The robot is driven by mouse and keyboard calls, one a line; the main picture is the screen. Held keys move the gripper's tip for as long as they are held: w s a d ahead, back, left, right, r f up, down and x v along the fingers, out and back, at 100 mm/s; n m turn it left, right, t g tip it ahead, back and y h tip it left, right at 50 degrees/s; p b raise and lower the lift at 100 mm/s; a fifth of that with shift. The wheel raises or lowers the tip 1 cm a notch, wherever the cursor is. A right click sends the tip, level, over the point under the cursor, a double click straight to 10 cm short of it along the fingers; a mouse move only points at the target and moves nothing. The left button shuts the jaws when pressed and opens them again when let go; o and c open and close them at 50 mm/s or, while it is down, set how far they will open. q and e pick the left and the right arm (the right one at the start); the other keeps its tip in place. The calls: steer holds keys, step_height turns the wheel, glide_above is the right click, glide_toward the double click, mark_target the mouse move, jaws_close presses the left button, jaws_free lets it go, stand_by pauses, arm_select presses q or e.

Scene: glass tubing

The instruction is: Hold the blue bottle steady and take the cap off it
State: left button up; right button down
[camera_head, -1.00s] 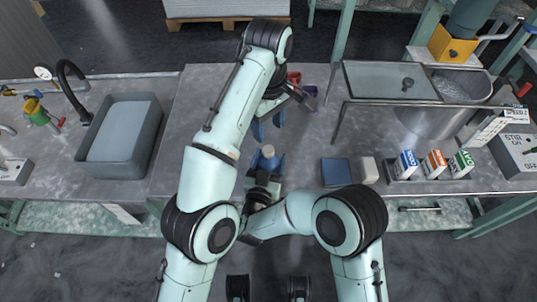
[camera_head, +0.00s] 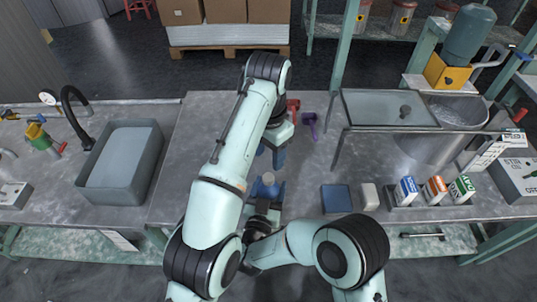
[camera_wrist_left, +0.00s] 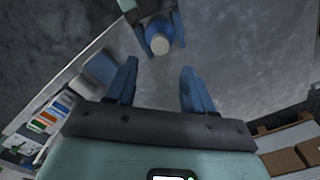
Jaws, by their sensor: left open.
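The blue bottle (camera_head: 267,190) with a pale, off-white cap (camera_head: 269,178) is at the front of the metal table in the head view. My right gripper (camera_head: 266,193) has its blue fingers on either side of the bottle and appears closed on it. In the left wrist view the cap (camera_wrist_left: 160,43) shows end-on between those fingers. My left gripper (camera_head: 270,156) is open and empty, pointing down just behind the bottle and apart from it. Its two spread fingers (camera_wrist_left: 160,88) also show in the left wrist view. The lower bottle is hidden by the right gripper.
A blue block (camera_head: 336,198) and a pale block (camera_head: 369,196) lie to the right, beside several small cartons (camera_head: 435,189). A grey tub (camera_head: 121,160) stands left. A red tool (camera_head: 293,108) and a purple tool (camera_head: 311,123) lie behind the left gripper. A raised metal stand (camera_head: 390,108) is back right.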

mark_target(269, 177)
arm_select(q)
steer(key=shift+f, duration=4)
jaws_close()
steer(key=n, duration=1.5)
steer(key=shift+n, duration=0.4)
steer(key=shift+r, duration=0.15)
